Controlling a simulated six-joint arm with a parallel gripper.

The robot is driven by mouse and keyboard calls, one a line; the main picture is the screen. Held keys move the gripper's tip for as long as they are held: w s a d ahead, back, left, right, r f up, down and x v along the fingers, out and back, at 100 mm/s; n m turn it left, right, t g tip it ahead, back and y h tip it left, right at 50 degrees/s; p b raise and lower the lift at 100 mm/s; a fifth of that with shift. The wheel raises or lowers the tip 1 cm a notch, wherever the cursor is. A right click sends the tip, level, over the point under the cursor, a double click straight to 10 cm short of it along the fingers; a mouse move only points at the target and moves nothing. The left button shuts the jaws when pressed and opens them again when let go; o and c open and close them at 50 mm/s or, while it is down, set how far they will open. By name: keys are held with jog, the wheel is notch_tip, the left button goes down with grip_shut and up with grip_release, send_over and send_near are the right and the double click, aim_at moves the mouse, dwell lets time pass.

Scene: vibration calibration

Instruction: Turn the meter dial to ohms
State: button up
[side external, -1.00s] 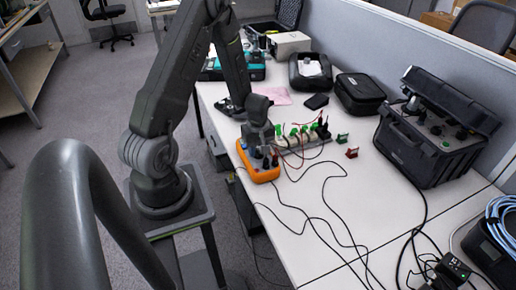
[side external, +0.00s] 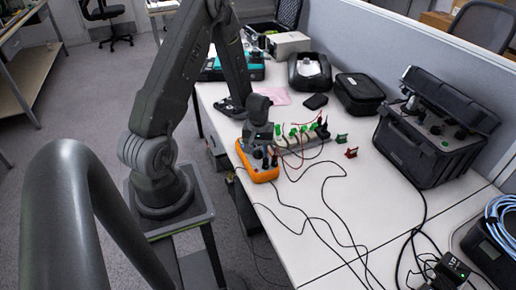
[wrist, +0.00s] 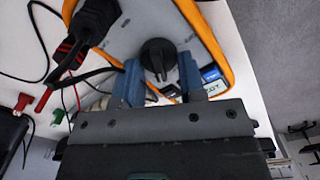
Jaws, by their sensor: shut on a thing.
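The orange-edged meter (side external: 262,174) lies on the white table below my gripper (side external: 260,138). In the wrist view the meter's grey face (wrist: 196,38) fills the upper middle. Its round black dial (wrist: 158,54) with a raised grip bar shows between the two blue fingers of my gripper (wrist: 158,72). My gripper is shut on the dial. The fingers' contact with it is hard to make out, and the dial's markings are not readable. In the side view the arm's end hides the dial.
Black and red leads (side external: 318,218) run from the meter across the table. A power strip (side external: 300,140) with green plugs stands close behind it. A black case (side external: 425,140) stands on the right, and a smaller black case (side external: 359,94) at the back.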

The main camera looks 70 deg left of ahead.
aim_at(259, 150)
jog(key=shift+m, duration=0.9)
jog(key=o, duration=0.9)
notch_tip(259, 150, up, 14)
jog(key=shift+f, duration=0.1)
